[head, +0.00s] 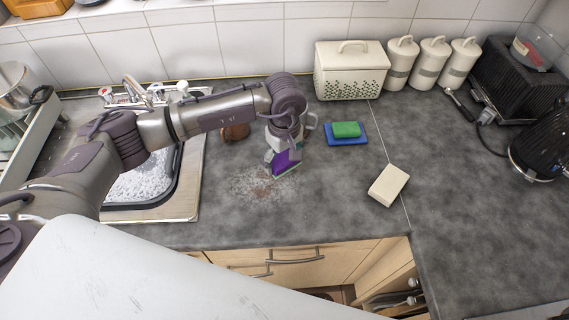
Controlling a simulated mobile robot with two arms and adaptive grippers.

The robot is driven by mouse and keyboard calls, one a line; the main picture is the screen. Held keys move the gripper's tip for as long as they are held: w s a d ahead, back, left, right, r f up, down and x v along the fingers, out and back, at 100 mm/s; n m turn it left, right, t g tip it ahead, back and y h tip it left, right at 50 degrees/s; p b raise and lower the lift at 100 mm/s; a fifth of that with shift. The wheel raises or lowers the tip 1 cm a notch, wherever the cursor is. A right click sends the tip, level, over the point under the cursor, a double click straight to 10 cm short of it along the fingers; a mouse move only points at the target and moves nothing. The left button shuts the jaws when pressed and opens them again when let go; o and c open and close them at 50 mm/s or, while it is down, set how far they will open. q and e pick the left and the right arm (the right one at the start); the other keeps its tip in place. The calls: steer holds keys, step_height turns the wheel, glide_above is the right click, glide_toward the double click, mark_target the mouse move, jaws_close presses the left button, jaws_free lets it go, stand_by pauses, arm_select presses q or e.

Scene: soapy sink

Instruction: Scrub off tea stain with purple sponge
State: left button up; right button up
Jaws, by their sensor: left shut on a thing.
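The tea stain (262,190) is a reddish-brown patch ringed by whitish foam specks on the grey countertop, right of the sink. My left gripper (283,158) reaches in from the left and is shut on the purple sponge (286,162). The sponge is tilted, with a green lower edge close to the counter at the upper right of the stain. I cannot tell whether it touches the surface. My right gripper is not in view.
A soapy sink (145,185) is at left. Behind my gripper stand a brown cup (235,132) and a partly hidden white mug (311,122). A green sponge (347,129) lies on a blue one (346,139). A cream sponge (388,185) lies further right. The front counter is clear.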

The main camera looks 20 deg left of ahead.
arm_select(q)
steer(key=shift+w+d+r, duration=0.1)
steer(key=shift+w+r, duration=0.05)
steer(key=shift+r, duration=0.75)
steer(key=shift+r+p, duration=0.3)
steer(key=shift+r, duration=0.1)
